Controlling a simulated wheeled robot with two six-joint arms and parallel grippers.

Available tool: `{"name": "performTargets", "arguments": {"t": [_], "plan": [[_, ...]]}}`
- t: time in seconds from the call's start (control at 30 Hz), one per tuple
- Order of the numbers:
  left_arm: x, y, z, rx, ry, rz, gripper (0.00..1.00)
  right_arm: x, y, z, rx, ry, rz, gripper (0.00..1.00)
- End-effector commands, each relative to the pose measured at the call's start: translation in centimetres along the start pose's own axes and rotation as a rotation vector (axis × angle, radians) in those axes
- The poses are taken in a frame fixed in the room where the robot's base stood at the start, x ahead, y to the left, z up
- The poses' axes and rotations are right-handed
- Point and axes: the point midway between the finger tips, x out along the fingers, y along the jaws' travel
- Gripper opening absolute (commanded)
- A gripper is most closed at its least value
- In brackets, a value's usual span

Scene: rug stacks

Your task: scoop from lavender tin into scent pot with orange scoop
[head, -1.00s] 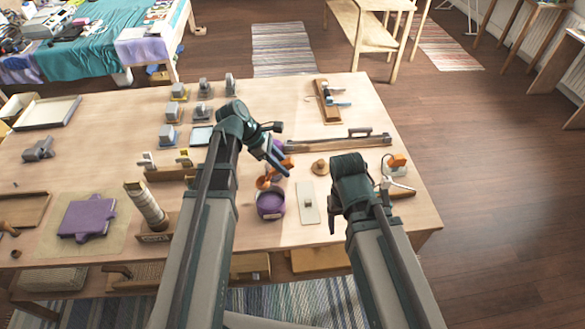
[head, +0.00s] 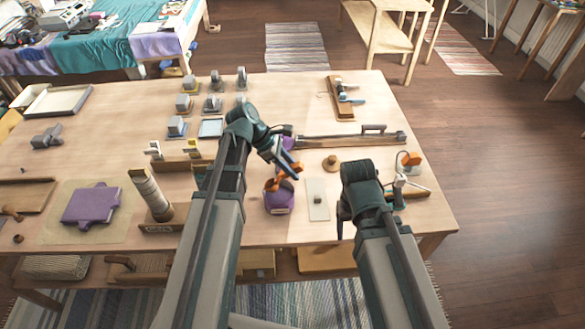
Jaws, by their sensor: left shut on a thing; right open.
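A round purple container (head: 280,204), which looks like the lavender tin, stands open near the front middle of the table. My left gripper (head: 292,170) is shut on the orange scoop (head: 288,182). The scoop is tilted at the container's mouth; its bowl overlaps the opening, and I cannot tell how deep it sits or whether it is loaded. A second purple item (head: 288,143), possibly the scent pot, is partly hidden behind my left gripper. My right gripper (head: 342,222) is open and empty, right of the pale plate, pointing down.
A pale plate (head: 318,208) lies right of the container, with a round wooden lid-like piece (head: 331,163) behind it. A long bar tool (head: 340,140) lies farther back.

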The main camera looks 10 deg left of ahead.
Motion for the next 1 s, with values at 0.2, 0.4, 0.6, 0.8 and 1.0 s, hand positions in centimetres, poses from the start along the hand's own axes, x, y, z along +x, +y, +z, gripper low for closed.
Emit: {"name": "performTargets", "arguments": {"t": [0.2,0.4,0.6,0.8,1.0], "plan": [[2.2,0.0,-1.5,0.0,0.0,0.0,0.0,2.6,-0.2,-0.1,0.0,0.0,0.0,0.68],[3.7,0.0,-2.6,-0.001,0.001,0.0,0.0,4.5,-0.4,-0.3,0.0,0.0,0.0,0.68],[5.0,0.0,-3.6,-0.001,0.003,0.0,0.0,6.1,-0.6,-0.4,0.0,0.0,0.0,0.68],[5.4,0.0,-4.0,-0.002,0.005,0.001,0.0,6.6,-0.6,-0.4,0.0,0.0,0.0,0.68],[5.3,0.0,-4.0,-0.002,0.006,0.001,0.0,6.5,-0.6,-0.4,0.0,0.0,0.0,0.68]]}}
